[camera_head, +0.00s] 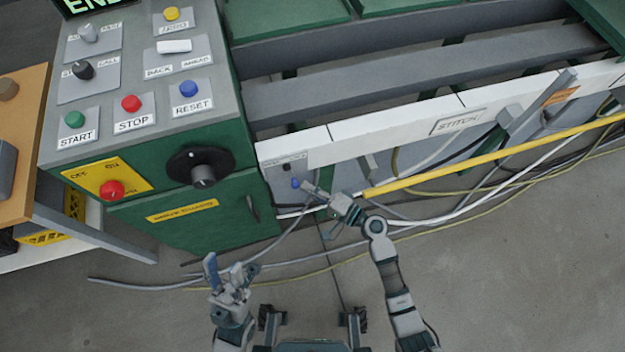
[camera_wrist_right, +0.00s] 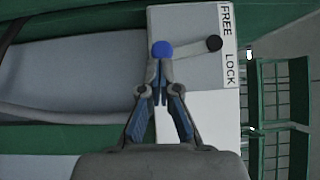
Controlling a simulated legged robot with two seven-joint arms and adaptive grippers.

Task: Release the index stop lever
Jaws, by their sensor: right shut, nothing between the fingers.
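The index stop lever is a pale arm (camera_wrist_right: 190,50) with a blue knob (camera_wrist_right: 161,49) at one end and a black pivot (camera_wrist_right: 214,43) at the other. In the head view the blue knob (camera_head: 295,183) shows below the white rail. My right gripper (camera_wrist_right: 159,68) is shut and empty, its fingertips right at the knob; I cannot tell whether they touch. It also shows in the head view (camera_head: 309,188). My left gripper (camera_head: 228,268) is open and empty, low above the floor.
A green control cabinet (camera_head: 190,225) with buttons and a black rotary knob (camera_head: 203,175) stands left of the lever. A yellow bar (camera_head: 480,160) and several cables run to the right. The grey floor (camera_head: 500,270) at the lower right is clear.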

